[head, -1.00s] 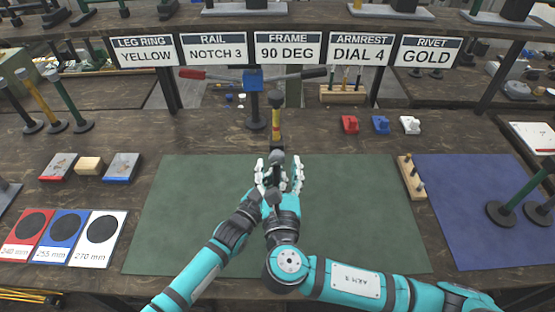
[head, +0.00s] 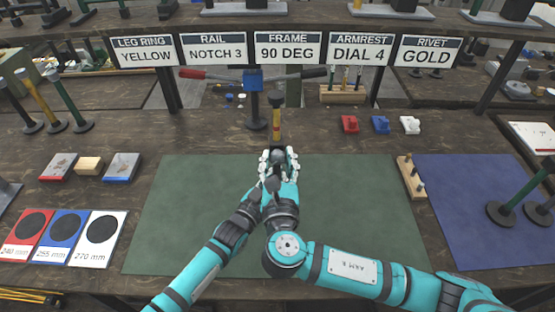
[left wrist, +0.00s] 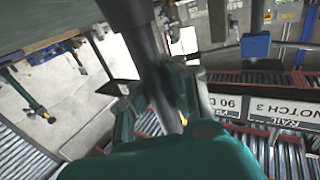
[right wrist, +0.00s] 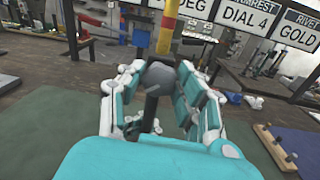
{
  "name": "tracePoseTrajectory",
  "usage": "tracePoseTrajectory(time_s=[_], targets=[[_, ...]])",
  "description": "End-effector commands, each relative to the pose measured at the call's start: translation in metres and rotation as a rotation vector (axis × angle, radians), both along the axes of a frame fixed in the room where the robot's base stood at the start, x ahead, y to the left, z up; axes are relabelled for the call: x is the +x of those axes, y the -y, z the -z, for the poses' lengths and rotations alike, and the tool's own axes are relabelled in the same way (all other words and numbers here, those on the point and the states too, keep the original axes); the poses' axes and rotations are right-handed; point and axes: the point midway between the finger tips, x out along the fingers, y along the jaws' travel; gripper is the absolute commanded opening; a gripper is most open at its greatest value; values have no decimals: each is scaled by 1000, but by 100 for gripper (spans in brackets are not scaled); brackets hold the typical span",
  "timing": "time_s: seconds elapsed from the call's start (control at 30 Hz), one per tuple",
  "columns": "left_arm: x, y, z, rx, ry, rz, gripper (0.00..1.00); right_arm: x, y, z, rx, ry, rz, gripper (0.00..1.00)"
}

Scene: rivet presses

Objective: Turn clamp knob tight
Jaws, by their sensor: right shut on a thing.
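The clamp knob is a dark grey ball (head: 278,157) near the back edge of the green mat, in front of a yellow and red post. My right gripper (head: 279,163) has its white and teal fingers on both sides of it and is shut on it. In the right wrist view the knob (right wrist: 158,77) sits between the fingers with a dark stem below. My left gripper (head: 263,188) is lower, close beside my right wrist. In the left wrist view a dark bar (left wrist: 150,55) runs down to its teal parts; whether its fingers are closed is unclear.
The green mat (head: 180,210) is clear on both sides of my arms. Behind stands a blue-headed post (head: 253,85) with red and black handles. Red, blue and white small parts (head: 380,124) sit at the back right. A wooden peg block (head: 411,177) stands at the mat's right edge.

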Motion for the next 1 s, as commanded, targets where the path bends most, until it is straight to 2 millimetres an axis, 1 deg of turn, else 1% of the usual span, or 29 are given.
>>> tracePoseTrajectory(time_s=[0.27,0.47,1.0], targets=[[0,0,0,-1,-1,-1,0,0,0,1,36,-4,1,2],[0,0,0,-1,-1,-1,0,-1,0,1,143,-10,0,2],[0,0,0,-1,0,-1,0,-1,1,2,635,-30,-5,2]])
